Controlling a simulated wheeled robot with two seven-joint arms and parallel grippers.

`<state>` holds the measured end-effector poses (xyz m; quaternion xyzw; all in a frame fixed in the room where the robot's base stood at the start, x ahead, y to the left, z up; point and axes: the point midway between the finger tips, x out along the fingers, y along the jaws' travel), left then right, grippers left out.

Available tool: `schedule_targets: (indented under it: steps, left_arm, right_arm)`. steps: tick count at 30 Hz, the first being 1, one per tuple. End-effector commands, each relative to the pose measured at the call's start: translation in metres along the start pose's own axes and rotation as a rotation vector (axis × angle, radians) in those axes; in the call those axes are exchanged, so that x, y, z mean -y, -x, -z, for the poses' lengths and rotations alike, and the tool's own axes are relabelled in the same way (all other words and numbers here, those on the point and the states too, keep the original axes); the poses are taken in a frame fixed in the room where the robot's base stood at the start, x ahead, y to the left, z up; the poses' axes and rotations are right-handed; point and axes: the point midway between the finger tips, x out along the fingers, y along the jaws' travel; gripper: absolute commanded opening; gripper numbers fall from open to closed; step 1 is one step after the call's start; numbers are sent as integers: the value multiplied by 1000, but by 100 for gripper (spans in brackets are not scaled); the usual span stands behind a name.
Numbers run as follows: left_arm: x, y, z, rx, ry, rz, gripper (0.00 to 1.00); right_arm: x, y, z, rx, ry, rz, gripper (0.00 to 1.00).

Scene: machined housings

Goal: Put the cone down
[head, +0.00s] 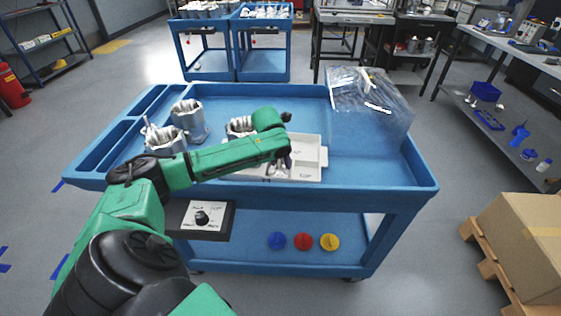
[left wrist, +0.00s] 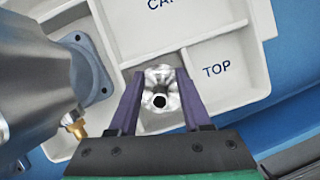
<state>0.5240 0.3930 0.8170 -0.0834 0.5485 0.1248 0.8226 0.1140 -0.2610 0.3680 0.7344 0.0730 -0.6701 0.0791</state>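My left gripper (head: 283,163) is over the white compartment tray (head: 313,142) on the blue cart. In the left wrist view its purple fingers (left wrist: 160,76) close on both sides of a small shiny metal piece with a dark round hole, which I take for the cone (left wrist: 160,88). Beneath it is the tray (left wrist: 232,68), with a compartment marked TOP to the right and a partly hidden label above. Whether the cone touches the tray floor I cannot tell. In the head view the cone is not clear. My right gripper is not in view.
Metal housings (head: 190,120) stand on the cart's left; one housing (left wrist: 35,70) is close left of the gripper in the wrist view. A clear plastic bag (head: 370,105) lies at the back right. Blue, red and yellow discs (head: 303,241) are on the lower shelf.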

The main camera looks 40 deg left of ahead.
Motion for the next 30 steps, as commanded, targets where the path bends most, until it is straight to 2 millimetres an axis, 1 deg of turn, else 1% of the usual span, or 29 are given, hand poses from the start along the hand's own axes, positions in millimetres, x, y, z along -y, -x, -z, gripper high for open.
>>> schedule_targets:
  steps: [5,8,11,15,18,21,25,30]
  left_arm:
    - [0,1,0,1,0,0,49]
    - [0,9,-2,1,0,-1,49]
    - [-1,29,-3,4,-1,-1,49]
    - [-1,68,-2,4,-3,-3,49]
    - [-1,94,-2,4,-1,-2,49]
    - [0,113,-2,3,-1,-1,49]
    - [0,123,-1,0,0,0,49]
    - [0,123,-1,0,0,0,49]
  right_arm:
    - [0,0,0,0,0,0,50]
    - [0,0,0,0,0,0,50]
    - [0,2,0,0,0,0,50]
    - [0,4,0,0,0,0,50]
    - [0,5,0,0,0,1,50]
    - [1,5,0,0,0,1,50]
    - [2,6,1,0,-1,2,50]
    - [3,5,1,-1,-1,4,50]
